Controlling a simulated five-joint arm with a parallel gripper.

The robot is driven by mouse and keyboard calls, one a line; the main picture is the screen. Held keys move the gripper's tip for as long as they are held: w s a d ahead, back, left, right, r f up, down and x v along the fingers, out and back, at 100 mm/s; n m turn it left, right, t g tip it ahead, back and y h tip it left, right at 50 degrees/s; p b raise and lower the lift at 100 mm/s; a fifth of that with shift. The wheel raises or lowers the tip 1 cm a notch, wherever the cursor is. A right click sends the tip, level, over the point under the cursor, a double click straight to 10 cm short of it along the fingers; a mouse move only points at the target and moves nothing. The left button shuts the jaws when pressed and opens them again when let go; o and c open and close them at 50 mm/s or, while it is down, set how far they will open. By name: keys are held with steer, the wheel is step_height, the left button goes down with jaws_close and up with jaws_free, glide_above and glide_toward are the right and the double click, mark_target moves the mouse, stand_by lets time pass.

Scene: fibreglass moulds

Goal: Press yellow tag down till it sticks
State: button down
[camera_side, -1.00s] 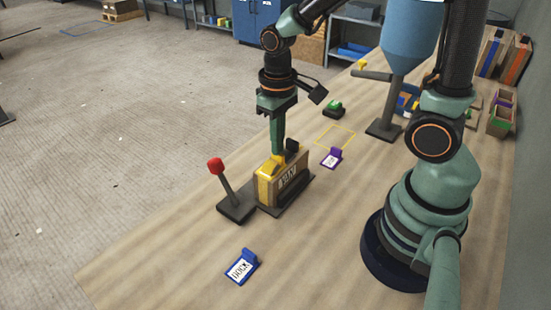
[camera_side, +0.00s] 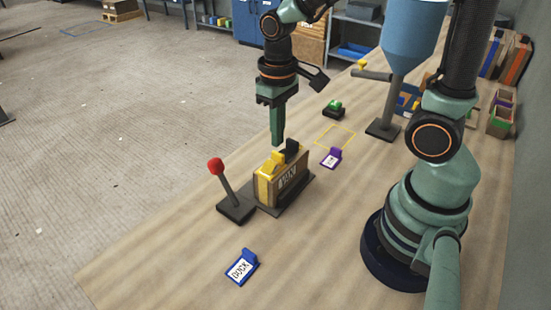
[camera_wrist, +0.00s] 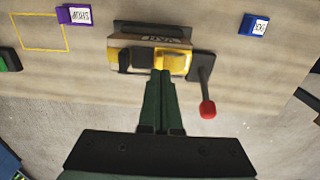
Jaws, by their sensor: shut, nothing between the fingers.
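A black piece (camera_side: 292,147) sits on the same top, beside the yellow. My gripper (camera_side: 277,144) is shut and empty, pointing down just above the top of the mould. In the wrist view its fingertips (camera_wrist: 161,73) are in front of the yellow and black pieces and hide part of them. I cannot tell how firmly the tag is stuck.
A red-knobbed lever (camera_side: 216,166) stands close left of the mould. A blue tag (camera_side: 242,267) lies in front, a purple tag (camera_side: 331,158) behind right near a yellow outline (camera_side: 335,136). A green button (camera_side: 335,106) and a hopper stand (camera_side: 383,129) are farther back. The table's front is mostly clear.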

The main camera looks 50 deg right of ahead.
mark_target(278, 153)
steer(key=shift+r, duration=2.25)
step_height(278, 153, up, 6)
steer(key=s+d+t, duration=0.1)
steer(key=s+t, duration=0.1)
steer(key=t, duration=0.3)
steer(key=shift+d+t, duration=0.3)
steer(key=shift+d, duration=0.1)
